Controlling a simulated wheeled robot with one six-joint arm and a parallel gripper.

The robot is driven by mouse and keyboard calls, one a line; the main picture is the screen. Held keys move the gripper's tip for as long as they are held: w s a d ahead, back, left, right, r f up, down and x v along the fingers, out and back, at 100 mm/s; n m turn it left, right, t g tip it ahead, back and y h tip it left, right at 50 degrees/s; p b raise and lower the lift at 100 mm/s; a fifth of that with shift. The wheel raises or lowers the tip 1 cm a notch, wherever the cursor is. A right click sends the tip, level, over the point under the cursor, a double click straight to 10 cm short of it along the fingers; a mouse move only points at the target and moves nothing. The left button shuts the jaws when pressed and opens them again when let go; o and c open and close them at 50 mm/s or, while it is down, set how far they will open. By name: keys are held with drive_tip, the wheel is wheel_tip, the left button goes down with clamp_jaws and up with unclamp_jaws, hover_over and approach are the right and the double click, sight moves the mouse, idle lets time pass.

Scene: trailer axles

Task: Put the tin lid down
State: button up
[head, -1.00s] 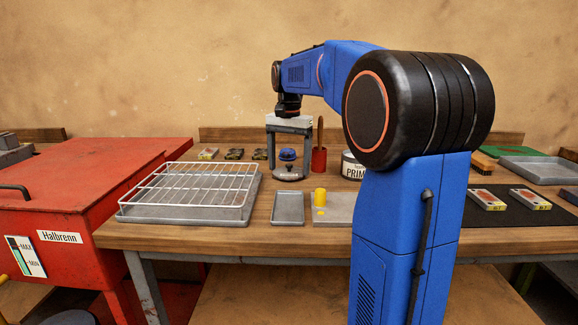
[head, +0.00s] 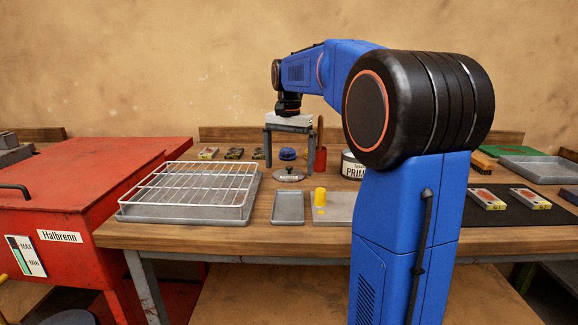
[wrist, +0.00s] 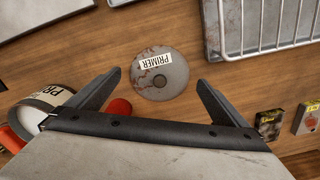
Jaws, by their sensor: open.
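The tin lid (head: 289,175) is a round grey disc with rusty marks, a small centre knob and a white PRIMER label. It lies flat on the wooden bench, and it also shows in the wrist view (wrist: 174,86). My gripper (head: 289,168) is open and empty above the lid. In the wrist view, its fingers (wrist: 164,80) are spread to either side of the lid, apart from it. The primer tin (head: 351,165) stands to the right, partly hidden by my arm; the wrist view shows it (wrist: 38,110) at the left.
A wire rack on a tray (head: 128,215) stands left of the lid. A small grey tray (head: 288,208) and a plate with a yellow cylinder (head: 319,196) are in front. A red container (head: 319,160) and a blue object (head: 287,154) stand close behind the lid.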

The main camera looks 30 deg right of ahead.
sight(289, 167)
wheel_tip(289, 167, up, 11)
idle(0.4)
idle(0.4)
